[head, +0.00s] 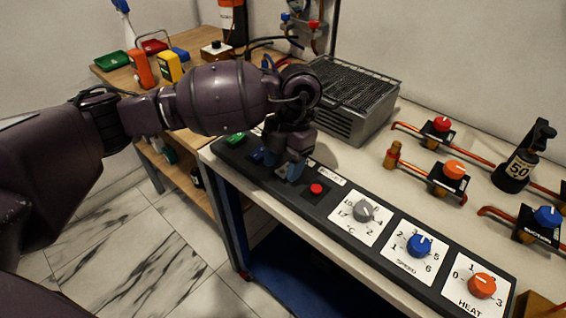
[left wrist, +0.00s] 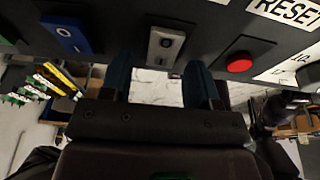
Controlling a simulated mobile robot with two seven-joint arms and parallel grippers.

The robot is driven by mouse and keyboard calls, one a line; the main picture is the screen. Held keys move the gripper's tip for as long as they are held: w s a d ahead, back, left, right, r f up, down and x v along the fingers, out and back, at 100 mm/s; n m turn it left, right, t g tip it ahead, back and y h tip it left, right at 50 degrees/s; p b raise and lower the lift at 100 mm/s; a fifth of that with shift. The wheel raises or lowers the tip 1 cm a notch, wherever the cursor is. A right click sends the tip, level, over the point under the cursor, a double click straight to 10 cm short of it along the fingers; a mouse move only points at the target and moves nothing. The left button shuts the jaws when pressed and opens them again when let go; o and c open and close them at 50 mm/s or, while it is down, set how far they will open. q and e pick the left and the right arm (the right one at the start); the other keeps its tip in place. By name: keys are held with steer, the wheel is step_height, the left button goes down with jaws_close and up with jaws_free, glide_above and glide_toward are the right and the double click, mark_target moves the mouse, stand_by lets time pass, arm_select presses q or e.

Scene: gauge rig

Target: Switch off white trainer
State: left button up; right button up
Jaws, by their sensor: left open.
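The white rocker switch (left wrist: 167,44) sits on the dark control panel (head: 221,149), with an O mark and a line mark on its face. It shows in the left wrist view between my open left fingers (left wrist: 160,85); I cannot tell whether they touch it or which way it is tipped. In the head view my left gripper (head: 291,169) is low over the panel and hides this switch. My right gripper is not in view.
A blue switch (left wrist: 67,33) is on one side of the white one, and a red button (left wrist: 239,65) on the other. A green switch (head: 235,138) is farther left. Knobs, including a grey one (head: 363,210), follow to the right. A grey vented box (head: 350,105) stands behind.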

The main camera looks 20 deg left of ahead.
arm_select(q)
steer(key=p+v, duration=0.1)
steer(key=v, duration=0.9)
steer(key=shift+r, duration=0.25)
